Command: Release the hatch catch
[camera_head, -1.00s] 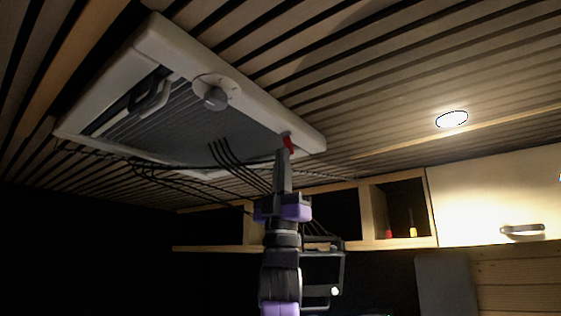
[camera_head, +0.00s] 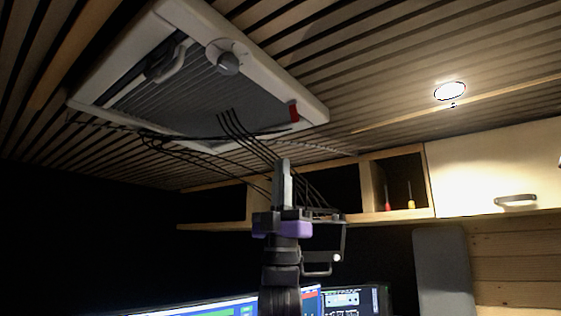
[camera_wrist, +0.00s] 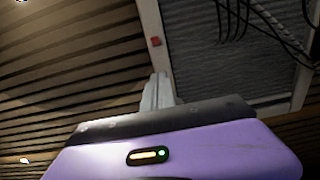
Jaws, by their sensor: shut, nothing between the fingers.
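The roof hatch (camera_head: 259,65) is a white frame around a grey ribbed panel, set in the slatted ceiling. A small red catch (camera_head: 294,111) sits at the frame's right corner; it also shows as a red block in the wrist view (camera_wrist: 155,41). A round grey knob (camera_head: 228,64) is on the far side of the frame, and a pale handle (camera_head: 170,62) is at the left. My gripper (camera_head: 284,161) points up below the catch, apart from it, shut and empty. In the wrist view its fingers (camera_wrist: 161,76) point toward the catch with a gap between.
Several black cables (camera_head: 245,135) hang under the hatch, close to my gripper on its left. Wooden shelves (camera_head: 365,215) and a white cabinet (camera_head: 490,170) are behind, with a lit ceiling lamp (camera_head: 450,91) at right. Screens (camera_head: 355,300) stand below.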

